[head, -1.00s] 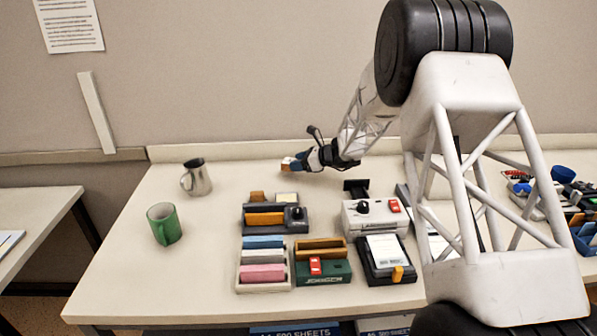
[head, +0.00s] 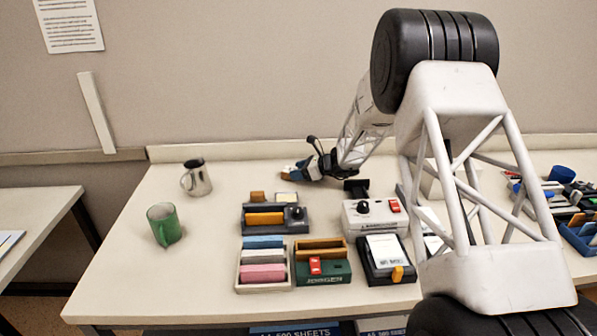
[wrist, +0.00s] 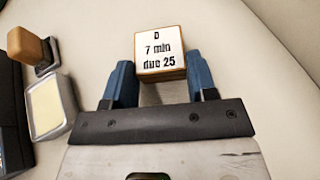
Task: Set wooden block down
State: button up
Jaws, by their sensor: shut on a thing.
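The wooden block (wrist: 160,56) has a white top face printed "D 7 min due 25" and orange-brown sides. In the wrist view it sits between the two blue fingertips of my gripper (wrist: 158,80), which is shut on it. In the head view my gripper (head: 296,172) is low over the back of the table, with the block (head: 286,176) at its tip. I cannot tell for sure whether the block touches the table (head: 235,182).
A wooden-handled stamp (wrist: 32,48) and a pale pad in a grey case (wrist: 48,105) lie left of my gripper. Several desk boxes, including a green one (head: 322,272), fill the middle front.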

jog(key=shift+f, duration=0.1)
jog(key=o, duration=0.9)
jog(key=v, duration=1.2)
jog(key=shift+w+r, duration=0.1)
jog(key=shift+r, duration=0.1)
